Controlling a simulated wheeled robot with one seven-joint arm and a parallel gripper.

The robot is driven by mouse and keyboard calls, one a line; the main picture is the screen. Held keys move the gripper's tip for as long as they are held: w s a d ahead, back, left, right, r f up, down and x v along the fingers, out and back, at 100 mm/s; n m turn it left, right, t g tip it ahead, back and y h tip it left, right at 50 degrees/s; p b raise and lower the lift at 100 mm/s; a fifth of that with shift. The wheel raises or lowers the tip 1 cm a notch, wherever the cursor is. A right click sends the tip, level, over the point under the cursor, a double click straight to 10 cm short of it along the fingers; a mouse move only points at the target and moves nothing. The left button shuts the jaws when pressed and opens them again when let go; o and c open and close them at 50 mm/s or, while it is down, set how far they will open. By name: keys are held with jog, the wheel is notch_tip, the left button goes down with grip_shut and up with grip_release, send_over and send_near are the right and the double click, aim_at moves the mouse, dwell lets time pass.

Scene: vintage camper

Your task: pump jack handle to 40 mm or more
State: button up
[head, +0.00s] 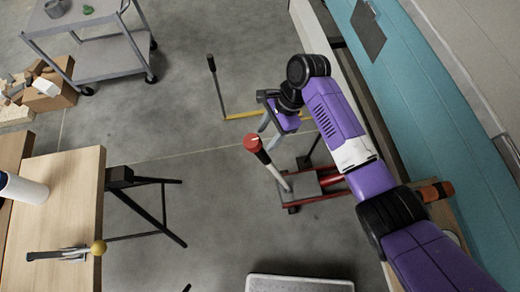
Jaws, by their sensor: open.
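A low red jack (318,183) with a grey plate stands on the floor right of the middle. Its handle (275,172) is a pale rod with a black grip and a red top, tilted up and to the left. My gripper (270,133) is open and empty, just above and right of the red top in the picture. I cannot tell the gap in depth between them, but the handle is not between the fingers. Part of the jack's right side is hidden by my purple arm.
Another black-gripped lever (217,85) stands near a yellow bar (241,115) behind. A wooden table (75,205) is at left, a grey cart (120,57) at upper left, a teal camper (430,110) at right. A pale platform (300,284) lies at the bottom.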

aim_at(260, 152)
jog(key=x, duration=0.8)
jog(key=shift+s+d, duration=0.2)
jog(key=shift+s, duration=0.2)
jog(key=shift+r, duration=0.1)
grip_shut()
dwell(1.0)
